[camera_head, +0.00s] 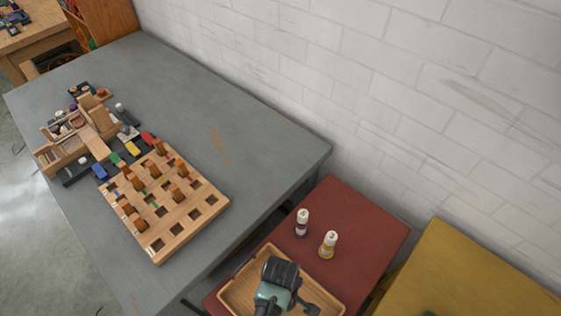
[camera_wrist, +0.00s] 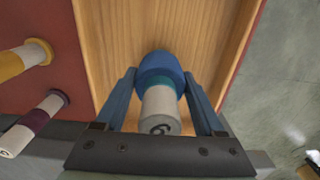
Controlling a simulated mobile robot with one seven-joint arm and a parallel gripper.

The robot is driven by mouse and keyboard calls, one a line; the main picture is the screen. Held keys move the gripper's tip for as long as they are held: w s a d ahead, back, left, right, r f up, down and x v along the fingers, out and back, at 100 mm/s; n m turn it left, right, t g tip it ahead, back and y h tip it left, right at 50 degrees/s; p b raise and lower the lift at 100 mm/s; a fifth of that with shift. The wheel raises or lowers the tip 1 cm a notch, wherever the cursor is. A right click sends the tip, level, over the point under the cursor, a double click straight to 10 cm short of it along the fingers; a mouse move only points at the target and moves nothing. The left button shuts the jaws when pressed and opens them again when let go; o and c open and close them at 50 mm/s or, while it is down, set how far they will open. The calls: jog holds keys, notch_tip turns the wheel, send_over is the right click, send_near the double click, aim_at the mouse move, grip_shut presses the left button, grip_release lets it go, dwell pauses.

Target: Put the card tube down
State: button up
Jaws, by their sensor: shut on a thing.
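My gripper (camera_wrist: 159,78) is shut on a card tube (camera_wrist: 161,108) with a pale end, a teal band and a wide blue part. The tube sits between the two blue fingers, over the wooden tray (camera_wrist: 95,40). I cannot tell whether it touches the tray floor. In the head view my gripper (camera_head: 279,275) is over the tray (camera_head: 233,291), and my wrist hides the held tube. Two similar tubes stand upright on the red table beside the tray: one with purple (camera_head: 302,222) and one with yellow (camera_head: 328,244).
The red table (camera_head: 362,222) is bare behind the tubes. A grey table (camera_head: 235,130) at left holds a wooden board (camera_head: 200,219) with square holes and blocks, and a cluttered wooden holder (camera_head: 66,152). A yellow surface (camera_head: 470,272) lies at right, and a white brick wall runs behind.

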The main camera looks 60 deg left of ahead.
jog(key=shift+f, duration=0.45)
jog(key=shift+f, duration=0.1)
jog(key=o, duration=1.3)
notch_tip(320, 180, up, 12)
jog(key=shift+r+p, duration=0.15)
jog(key=shift+p, duration=0.4)
